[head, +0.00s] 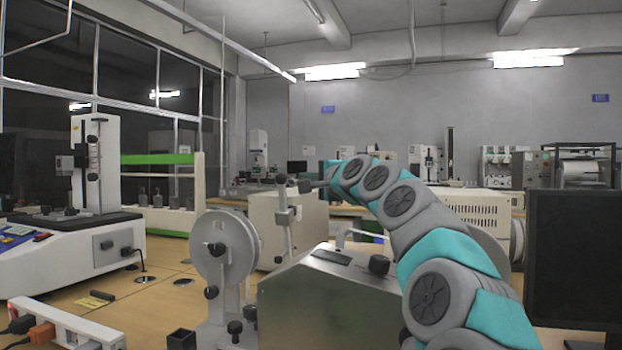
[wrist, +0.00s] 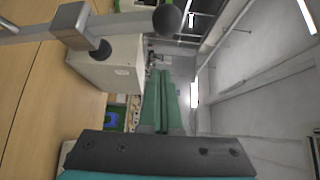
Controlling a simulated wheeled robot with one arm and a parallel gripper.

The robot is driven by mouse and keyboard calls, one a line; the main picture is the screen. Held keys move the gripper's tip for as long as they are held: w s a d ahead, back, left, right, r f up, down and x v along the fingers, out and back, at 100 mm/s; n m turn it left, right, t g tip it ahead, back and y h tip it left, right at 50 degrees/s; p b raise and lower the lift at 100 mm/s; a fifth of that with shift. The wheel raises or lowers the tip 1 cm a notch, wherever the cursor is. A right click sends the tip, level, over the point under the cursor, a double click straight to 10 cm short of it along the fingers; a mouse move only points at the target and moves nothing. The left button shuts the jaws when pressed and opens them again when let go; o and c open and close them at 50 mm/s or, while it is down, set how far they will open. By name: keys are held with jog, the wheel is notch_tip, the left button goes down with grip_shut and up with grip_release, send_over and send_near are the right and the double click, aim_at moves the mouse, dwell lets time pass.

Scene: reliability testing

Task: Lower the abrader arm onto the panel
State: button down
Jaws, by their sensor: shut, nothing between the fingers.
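The abrader arm (head: 285,240) is a light grey bar standing nearly upright, with a black ball knob (head: 281,179) on its top end and a square block below it. In the wrist view the bar (wrist: 30,33) crosses the upper left, with its black ball (wrist: 168,18) at the top edge. My gripper (head: 306,186) is just right of the ball in the head view. Its green fingers show in the wrist view (wrist: 161,75), shut and empty, apart from the ball in that picture. I cannot make out the panel.
The metallic machine housing (head: 325,305) stands below my arm, with a grey wheel (head: 222,250) on its left. A beige box (head: 290,225) stands behind. A dark monitor (head: 575,255) is at the right. A white tester (head: 75,255) stands left; the wooden bench between is partly clear.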

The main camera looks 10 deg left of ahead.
jog(key=shift+s+a, duration=0.55)
jog(key=shift+s, duration=0.3)
jog(key=shift+s+a, duration=0.55)
jog(key=shift+s, duration=0.25)
jog(key=s+a+f+n+b, duration=0.1)
jog(key=s+f+b, duration=0.2)
jog(key=s, duration=0.6)
jog(key=shift+s+a+f+t+y+b, duration=0.15)
jog(key=shift+s+f+t+y+b, duration=0.2)
jog(key=shift+b, duration=0.45)
